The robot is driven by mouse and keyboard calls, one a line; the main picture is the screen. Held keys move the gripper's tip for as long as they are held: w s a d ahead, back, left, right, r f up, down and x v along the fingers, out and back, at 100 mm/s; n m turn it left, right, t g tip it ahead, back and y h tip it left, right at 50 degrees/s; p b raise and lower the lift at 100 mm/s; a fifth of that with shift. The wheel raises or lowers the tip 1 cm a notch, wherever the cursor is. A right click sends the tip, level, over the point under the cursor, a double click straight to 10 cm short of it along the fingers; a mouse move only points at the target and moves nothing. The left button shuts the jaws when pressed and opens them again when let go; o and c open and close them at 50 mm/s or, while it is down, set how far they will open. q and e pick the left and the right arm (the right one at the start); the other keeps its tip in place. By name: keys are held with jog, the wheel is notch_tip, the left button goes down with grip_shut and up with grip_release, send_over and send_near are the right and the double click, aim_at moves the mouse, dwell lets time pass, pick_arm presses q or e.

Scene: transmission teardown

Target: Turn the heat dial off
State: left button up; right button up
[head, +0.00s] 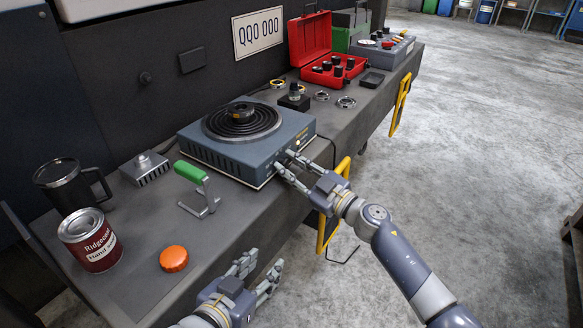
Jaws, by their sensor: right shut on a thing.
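A blue-grey hot plate (215,158) stands on the bench with a black coil burner (228,127) on top. A small dark round part (240,110) sits on the coil. My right gripper (284,166) is at the hot plate's front face, its fingers shut on the heat dial. The dial is hidden by the fingers, so its setting cannot be read. My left gripper (257,272) is open and empty, low in the picture, beside the bench's front edge and apart from the hot plate.
Left of the hot plate are a green-handled tool (197,185), a finned grey block (145,168), a black mug (70,185), a red can (90,240) and an orange cap (174,259). Behind it stand metal rings (345,102) and a red toolbox (312,45).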

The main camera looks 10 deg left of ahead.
jog(key=o, duration=1.1)
jog(key=shift+m, duration=0.3)
jog(key=shift+r+m+h+p, duration=0.15)
jog(key=shift+m+h+p, duration=0.15)
jog(key=shift+m+p, duration=0.7)
jog(key=shift+m+h, duration=0.4)
jog(key=shift+m, duration=1.3)
jog(key=w+p+v, duration=0.1)
jog(key=p+v, duration=0.4)
jog(key=v, duration=0.6)
jog(key=shift+s+d+f+m+t+h+p, duration=0.55)
jog(key=shift+d+f+m+h+p, duration=0.85)
jog(key=shift+d+f, duration=1.5)
jog(key=shift+s+d+f+m+t+h+p, duration=0.3)
jog(key=shift+s+d+f+m+h+p, duration=0.45)
jog(key=shift+d+f+h+p, duration=1.6)
jog(key=shift+s+d+f+m+t+h+p, duration=0.5)
jog(key=shift+d+f+m+h+p, duration=0.65)
jog(key=shift+d+f, duration=2.3)
